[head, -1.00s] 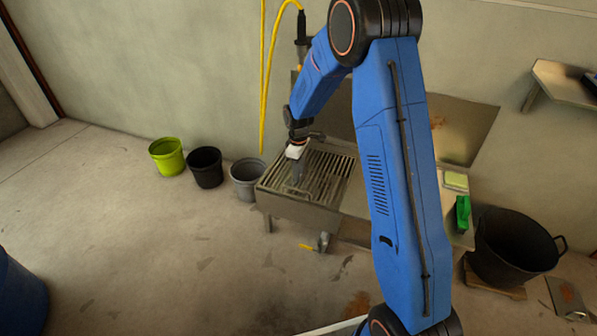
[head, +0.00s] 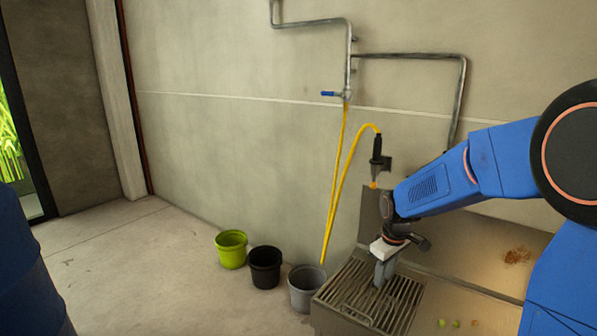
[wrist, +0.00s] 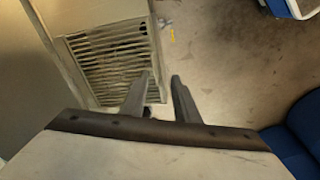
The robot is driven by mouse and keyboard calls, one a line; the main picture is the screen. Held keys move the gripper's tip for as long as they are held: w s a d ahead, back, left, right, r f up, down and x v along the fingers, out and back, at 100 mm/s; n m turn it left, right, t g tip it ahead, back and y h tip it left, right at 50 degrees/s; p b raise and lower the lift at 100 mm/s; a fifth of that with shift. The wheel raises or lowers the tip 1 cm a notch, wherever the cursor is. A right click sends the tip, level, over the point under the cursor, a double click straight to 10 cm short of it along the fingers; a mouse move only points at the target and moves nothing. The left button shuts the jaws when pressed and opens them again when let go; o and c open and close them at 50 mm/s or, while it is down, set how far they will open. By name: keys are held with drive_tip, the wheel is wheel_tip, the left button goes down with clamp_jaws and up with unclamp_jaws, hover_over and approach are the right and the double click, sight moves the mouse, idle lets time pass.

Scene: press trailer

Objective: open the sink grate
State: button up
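The sink grate (head: 398,306) is a slatted metal panel lying flat and closed over the sink, below right of centre in the head view. A thin bar handle (head: 352,316) shows near its front left. In the wrist view the grate (wrist: 112,60) is at upper left. My gripper (head: 380,284) points down over the grate, behind the handle; its height above the slats is hard to tell. In the wrist view my gripper (wrist: 162,77) has its two grey fingers apart with nothing seen between them. One finger overlaps the grate's edge in that view.
Green (head: 231,250), black (head: 265,267) and grey (head: 305,289) buckets stand left of the sink. A yellow hose (head: 335,205) hangs from a wall tap, with its spray head (head: 377,160) close to my arm. The wall (head: 240,150) is right behind.

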drive_tip(key=s+d+r+m+t, duration=0.1)
drive_tip(key=s+r+m, duration=0.2)
drive_tip(key=s, duration=1.2)
drive_tip(key=s+d+r+m+t, duration=0.2)
drive_tip(key=s+r, duration=0.6)
drive_tip(key=s, duration=0.8)
drive_tip(key=shift+d+m, duration=0.2)
drive_tip(key=shift+m, duration=0.8)
drive_tip(key=shift+s, duration=0.25)
drive_tip(key=shift+c, duration=0.3)
drive_tip(key=shift+s+f, duration=0.1)
drive_tip(key=shift+s, duration=0.05)
clamp_jaws()
